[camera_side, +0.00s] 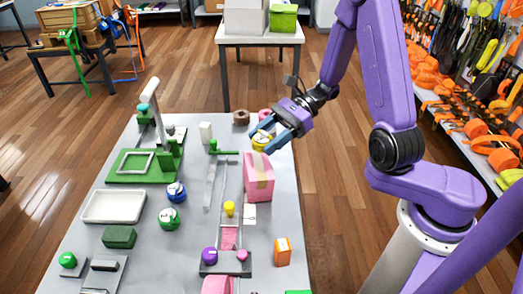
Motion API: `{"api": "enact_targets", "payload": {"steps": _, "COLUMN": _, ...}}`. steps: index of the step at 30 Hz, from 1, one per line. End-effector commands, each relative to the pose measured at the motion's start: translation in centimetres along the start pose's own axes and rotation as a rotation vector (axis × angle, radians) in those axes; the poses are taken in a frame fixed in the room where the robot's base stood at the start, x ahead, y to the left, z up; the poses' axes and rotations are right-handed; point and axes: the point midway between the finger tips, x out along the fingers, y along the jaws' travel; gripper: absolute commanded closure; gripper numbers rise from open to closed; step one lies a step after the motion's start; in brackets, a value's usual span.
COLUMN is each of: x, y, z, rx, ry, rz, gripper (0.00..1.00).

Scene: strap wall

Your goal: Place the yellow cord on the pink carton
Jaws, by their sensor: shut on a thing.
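The yellow cord (262,143) is a small round roll with a pale label, just behind the far end of the pink carton. My gripper (265,138) is shut on it, with its blue fingers reaching in from the right. The pink carton (262,182) is an upright box with a tan tape strip, standing right of the middle of the grey table (180,262). The cord looks slightly above or level with the carton's top. I cannot tell whether they touch.
A pink roll (265,114) and a brown block (241,118) stand behind the cord. Left of the carton are a grey rail (215,190), a small yellow piece (229,208) and green and blue rolls (169,218). An orange box (283,251) stands nearer.

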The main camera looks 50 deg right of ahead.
Motion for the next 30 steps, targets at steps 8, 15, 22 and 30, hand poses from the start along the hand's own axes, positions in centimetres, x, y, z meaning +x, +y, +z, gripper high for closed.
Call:
{"api": "enact_targets", "payload": {"steps": 8, "x": 1.0, "y": -1.0, "z": -1.1, "rx": -0.001, "ry": -0.002, "rz": 0.002, "gripper": 0.75}}
{"api": "enact_targets", "payload": {"steps": 15, "x": 2.1, "y": -1.4, "z": -3.3, "rx": 0.002, "ry": -0.001, "rz": 0.002, "gripper": 0.75}}
{"api": "enact_targets", "payload": {"steps": 22, "x": 2.5, "y": -1.4, "z": -4.2, "rx": -0.002, "ry": -0.001, "rz": -0.001, "gripper": 0.75}}
{"api": "enact_targets", "payload": {"steps": 30, "x": 2.5, "y": -1.4, "z": -4.3, "rx": -0.001, "ry": -0.001, "rz": 0.0, "gripper": 0.75}}
